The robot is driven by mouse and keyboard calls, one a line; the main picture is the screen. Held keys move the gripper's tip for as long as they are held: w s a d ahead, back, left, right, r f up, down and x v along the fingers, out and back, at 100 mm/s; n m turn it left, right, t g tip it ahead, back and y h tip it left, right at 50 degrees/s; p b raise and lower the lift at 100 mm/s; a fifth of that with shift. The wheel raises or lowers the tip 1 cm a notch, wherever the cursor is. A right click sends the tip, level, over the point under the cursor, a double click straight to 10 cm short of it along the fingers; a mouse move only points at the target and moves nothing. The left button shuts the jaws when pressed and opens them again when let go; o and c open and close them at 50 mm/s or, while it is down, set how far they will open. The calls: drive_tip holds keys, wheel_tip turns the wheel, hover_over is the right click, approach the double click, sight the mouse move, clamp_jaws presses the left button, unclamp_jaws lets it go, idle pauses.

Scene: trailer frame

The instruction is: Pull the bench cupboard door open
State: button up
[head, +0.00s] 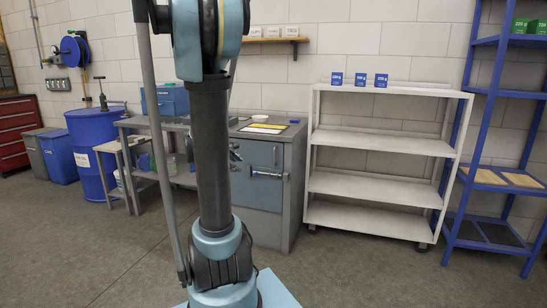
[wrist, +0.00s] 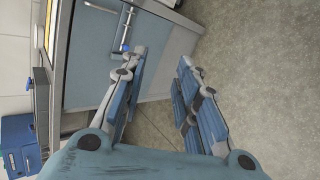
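The workbench (head: 293,165) has a grey-blue cupboard door (head: 264,190) in its front, which looks closed and flush. In the head view my arm hides part of the bench.
A white shelf rack (head: 380,182) stands to the right of the bench, with a blue rack (head: 483,130) beyond it. A blue drum (head: 95,150) and a small stool (head: 122,148) are at left. The floor (head: 340,270) in front is clear.

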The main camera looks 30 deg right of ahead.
drive_tip(key=w+d+f+n+t+h, duration=0.15)
drive_tip(key=w+d+n+h, duration=0.35)
drive_tip(key=w+d, duration=0.7)
drive_tip(key=w+d+f+n+t+h, duration=0.2)
drive_tip(key=w+d+f+n, duration=0.5)
drive_tip(key=d+f+n, duration=0.25)
drive_tip(key=shift+n, duration=0.25)
drive_tip(key=x, duration=1.8)
drive_tip(key=shift+w+a+r, duration=0.1)
drive_tip(key=shift+r, duration=0.15)
drive_tip(key=shift+c, duration=0.3)
clamp_jaws()
